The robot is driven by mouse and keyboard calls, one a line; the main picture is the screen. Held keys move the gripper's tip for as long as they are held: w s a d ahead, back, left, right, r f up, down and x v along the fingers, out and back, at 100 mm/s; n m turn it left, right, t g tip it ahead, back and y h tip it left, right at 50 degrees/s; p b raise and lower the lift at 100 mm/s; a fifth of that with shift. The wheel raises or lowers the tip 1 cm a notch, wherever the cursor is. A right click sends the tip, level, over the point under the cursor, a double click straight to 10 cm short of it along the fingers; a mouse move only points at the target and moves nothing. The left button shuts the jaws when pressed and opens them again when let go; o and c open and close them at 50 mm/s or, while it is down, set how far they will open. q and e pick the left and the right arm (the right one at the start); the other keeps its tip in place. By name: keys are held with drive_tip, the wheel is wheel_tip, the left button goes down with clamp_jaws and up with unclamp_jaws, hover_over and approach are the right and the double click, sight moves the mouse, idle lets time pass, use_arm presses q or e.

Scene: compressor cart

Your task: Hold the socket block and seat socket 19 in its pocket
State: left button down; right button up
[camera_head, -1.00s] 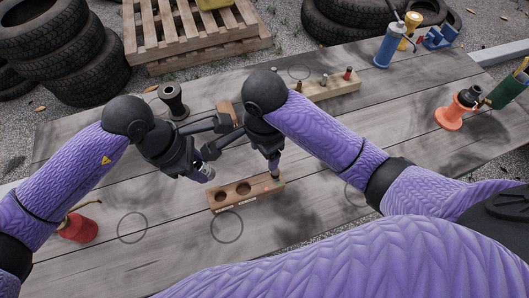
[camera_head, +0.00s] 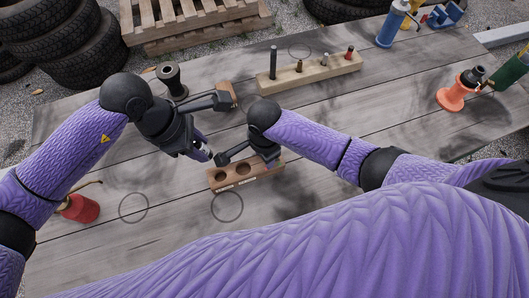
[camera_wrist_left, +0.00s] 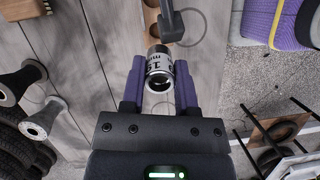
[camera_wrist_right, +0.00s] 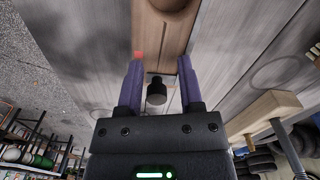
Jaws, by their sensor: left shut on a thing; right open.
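The wooden socket block (camera_head: 213,183) lies on the table with two round pockets showing in the head view. Its right end is partly hidden by my right arm. My left gripper (camera_wrist_left: 160,64) is shut on socket 19 (camera_wrist_left: 159,75), a silver ring-like socket with a "19" mark. It holds the socket near the block's left end, outside the pockets. My right gripper (camera_wrist_right: 160,72) is open over the block's right end. In the right wrist view the block (camera_wrist_right: 160,35) runs between its fingers, with a dark cylinder (camera_wrist_right: 156,92) there; contact is unclear.
A wooden rack (camera_head: 310,73) with several upright pieces stands behind. A black spool-like stand (camera_head: 171,80) is at the back left and a red can (camera_head: 79,208) at the front left. An orange stand (camera_head: 456,95) is at the right. The table in front of the block is clear.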

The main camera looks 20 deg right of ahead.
clamp_jaws()
idle(0.6)
idle(0.4)
drive_tip(key=shift+c, duration=0.2)
unclamp_jaws()
use_arm(q)
drive_tip(key=shift+r, duration=0.1)
use_arm(e)
drive_tip(key=shift+r, duration=0.1)
